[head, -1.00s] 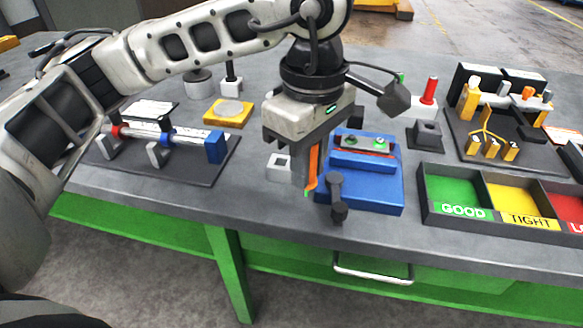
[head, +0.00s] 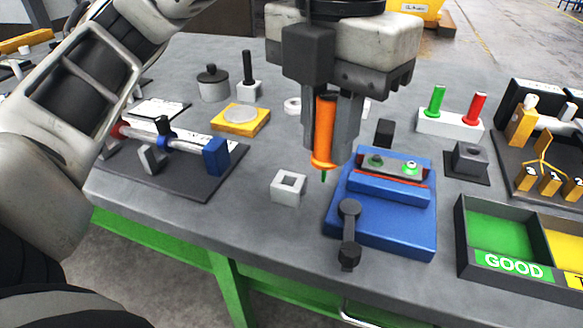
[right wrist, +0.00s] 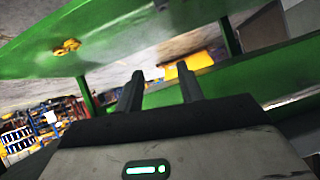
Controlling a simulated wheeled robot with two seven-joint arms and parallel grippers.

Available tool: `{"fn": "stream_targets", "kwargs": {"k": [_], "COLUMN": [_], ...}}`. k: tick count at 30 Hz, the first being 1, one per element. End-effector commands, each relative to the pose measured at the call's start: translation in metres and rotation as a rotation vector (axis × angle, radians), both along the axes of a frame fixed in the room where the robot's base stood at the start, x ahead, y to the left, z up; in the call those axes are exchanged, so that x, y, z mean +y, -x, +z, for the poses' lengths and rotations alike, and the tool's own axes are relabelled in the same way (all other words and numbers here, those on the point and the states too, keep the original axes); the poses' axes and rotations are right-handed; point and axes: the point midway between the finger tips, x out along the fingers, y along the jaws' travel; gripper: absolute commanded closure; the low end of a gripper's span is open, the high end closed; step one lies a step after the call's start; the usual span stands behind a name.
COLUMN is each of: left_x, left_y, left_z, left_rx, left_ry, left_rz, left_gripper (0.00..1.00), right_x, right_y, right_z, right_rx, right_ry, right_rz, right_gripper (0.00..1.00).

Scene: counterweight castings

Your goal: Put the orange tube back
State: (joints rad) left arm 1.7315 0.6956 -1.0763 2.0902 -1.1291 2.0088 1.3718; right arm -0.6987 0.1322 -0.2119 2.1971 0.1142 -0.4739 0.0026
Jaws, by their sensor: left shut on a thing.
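The orange tube (head: 324,128) is held upright, with a wider orange rim and a small green tip at its lower end. My left gripper (head: 333,150) is shut on it, above the bench between the white square block and the blue vise. The white block (head: 289,187) has a square hole in its top and stands empty, below and left of the tube. A white stand (head: 450,124) at the right holds a green peg (head: 436,101) and a red peg (head: 475,108). My right gripper (right wrist: 160,88) has its fingers apart with nothing between them.
The blue vise (head: 385,225) with a dark lever stands right of the tube. Sorting bins (head: 465,245) lie at the front right. A dark board (head: 190,180) with a shaft fixture is at the left. A yellow pad (head: 240,122) lies behind. Right wrist view shows green bench framework (right wrist: 230,85).

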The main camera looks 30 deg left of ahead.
Motion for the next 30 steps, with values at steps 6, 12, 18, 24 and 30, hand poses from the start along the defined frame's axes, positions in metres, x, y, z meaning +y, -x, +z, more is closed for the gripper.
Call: {"fn": "stream_targets", "kwargs": {"k": [6,12,18,24,30], "left_x": [0.046,0.071,0.08,0.088,0.088], "left_y": [-0.032,-0.051,-0.058,-0.063,-0.063], "left_z": [-0.026,-0.061,-0.075,-0.093,-0.116], "left_rx": [0.006,0.004,0.001,0.004,0.001], "left_ry": [0.0,-0.002,0.0,-0.002,-0.001], "left_rz": [0.009,0.004,-0.001,-0.001,-0.002], "left_gripper": [0.97,0.97,0.97,0.97,0.97], "right_x": [0.0,0.0,0.0,0.0,0.0], "right_y": [0.002,0.002,0.001,-0.001,-0.002], "right_z": [-0.002,-0.004,-0.004,-0.003,-0.003], "right_rx": [0.006,0.005,0.003,-0.003,-0.007], "right_ry": [0.002,0.001,0.0,0.0,0.001], "right_rz": [-0.001,-0.001,-0.001,-0.001,-0.001], "right_gripper": [0.62,0.62,0.62,0.62,0.62]}}
